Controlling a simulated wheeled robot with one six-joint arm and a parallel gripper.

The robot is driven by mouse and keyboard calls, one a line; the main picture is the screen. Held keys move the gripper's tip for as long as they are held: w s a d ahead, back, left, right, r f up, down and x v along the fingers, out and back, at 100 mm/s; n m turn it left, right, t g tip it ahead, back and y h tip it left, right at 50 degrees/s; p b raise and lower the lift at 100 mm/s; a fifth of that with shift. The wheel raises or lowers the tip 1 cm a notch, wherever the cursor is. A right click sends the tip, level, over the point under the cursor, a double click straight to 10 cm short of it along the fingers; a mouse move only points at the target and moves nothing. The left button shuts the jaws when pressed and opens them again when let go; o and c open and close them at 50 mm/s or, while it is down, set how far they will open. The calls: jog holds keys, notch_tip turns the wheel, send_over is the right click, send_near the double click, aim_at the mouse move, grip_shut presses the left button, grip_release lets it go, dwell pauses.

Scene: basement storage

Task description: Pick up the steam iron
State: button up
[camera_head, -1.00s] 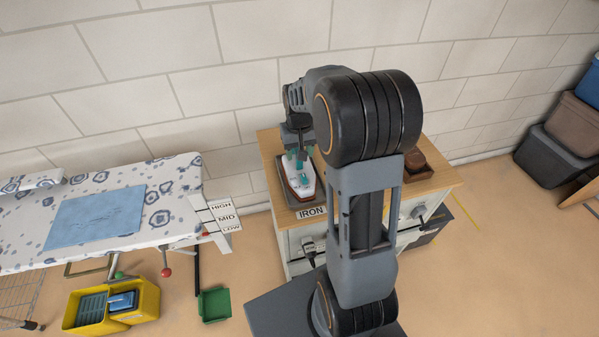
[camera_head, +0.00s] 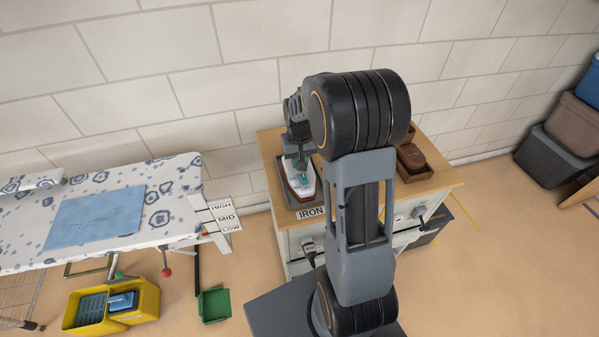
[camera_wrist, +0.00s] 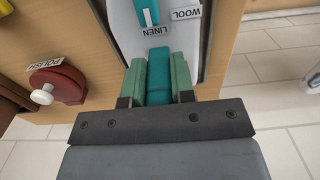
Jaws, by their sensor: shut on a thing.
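The steam iron (camera_head: 306,189) is white with a dark red base and a teal handle. It sits on a dark rest labelled IRON at the left of the wooden cabinet top (camera_head: 322,214). My gripper (camera_head: 299,163) is over it. In the wrist view my gripper (camera_wrist: 158,82) has its two green fingers shut on the teal handle (camera_wrist: 158,62), one on each side. The white body of the iron (camera_wrist: 126,28) shows beyond, with LINEN and WOOL labels. My arm hides part of the cabinet top in the head view.
A brown object in a wooden tray (camera_head: 404,169) stands on the cabinet's right. A red tin (camera_wrist: 68,86) is near a POLISH label. Left are an ironing board (camera_head: 170,205) with a blue cloth and a yellow bin (camera_head: 145,307). The block wall is close behind.

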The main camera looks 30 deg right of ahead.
aim_at(297, 179)
grip_shut()
jog(key=shift+r, duration=0.2)
dwell(0.9)
jog(key=shift+w+r, duration=0.1)
jog(key=shift+r, duration=1.35)
jog(key=s+a+r, duration=0.8)
jog(key=s+r, duration=0.2)
jog(key=s, duration=0.1)
jog(key=shift+s, duration=0.35)
